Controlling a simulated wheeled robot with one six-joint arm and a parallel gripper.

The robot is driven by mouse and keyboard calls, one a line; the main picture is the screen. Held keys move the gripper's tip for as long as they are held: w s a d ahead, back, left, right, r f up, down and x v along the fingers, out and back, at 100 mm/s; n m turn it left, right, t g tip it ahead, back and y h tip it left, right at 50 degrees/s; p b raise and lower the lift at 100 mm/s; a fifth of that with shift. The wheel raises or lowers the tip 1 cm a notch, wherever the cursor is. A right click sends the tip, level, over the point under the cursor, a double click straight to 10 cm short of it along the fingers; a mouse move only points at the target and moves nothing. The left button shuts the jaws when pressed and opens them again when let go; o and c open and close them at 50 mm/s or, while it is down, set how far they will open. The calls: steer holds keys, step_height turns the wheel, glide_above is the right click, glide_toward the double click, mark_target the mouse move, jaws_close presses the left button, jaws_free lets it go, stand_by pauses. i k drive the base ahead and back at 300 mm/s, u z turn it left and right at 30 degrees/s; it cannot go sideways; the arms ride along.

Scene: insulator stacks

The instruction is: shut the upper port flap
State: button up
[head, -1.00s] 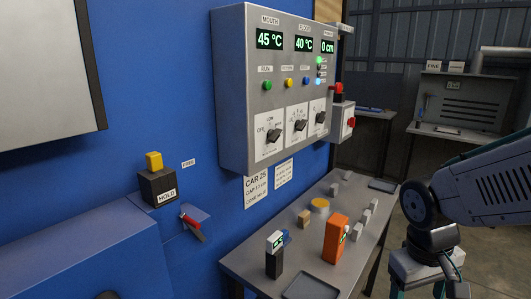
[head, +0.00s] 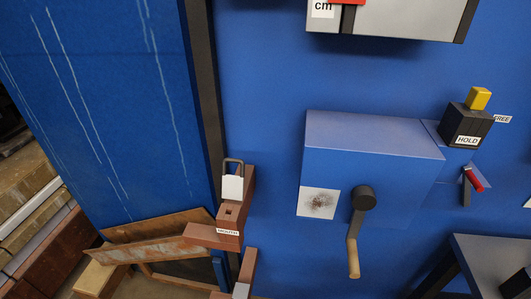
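I cannot tell for certain which part is the upper port flap. At the lower left of the head view, rust-brown boards (head: 165,238) sit tilted over a dark opening (head: 185,270) at the foot of a blue panel. Beside them is a red-brown bracket (head: 233,212) with a label that seems to read MOUTH, and a white piece with a grey loop (head: 232,185) on it. My gripper is not in view.
A blue box (head: 365,150) with a crank (head: 355,240) juts from the blue wall. Right of it are a black HOLD block (head: 465,128) with a yellow top and a red-handled lever (head: 473,180). A grey table (head: 480,255) stands lower right. Stacked timber (head: 30,180) lies far left.

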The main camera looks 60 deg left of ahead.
mark_target(232, 185)
steer(key=u, duration=2.3)
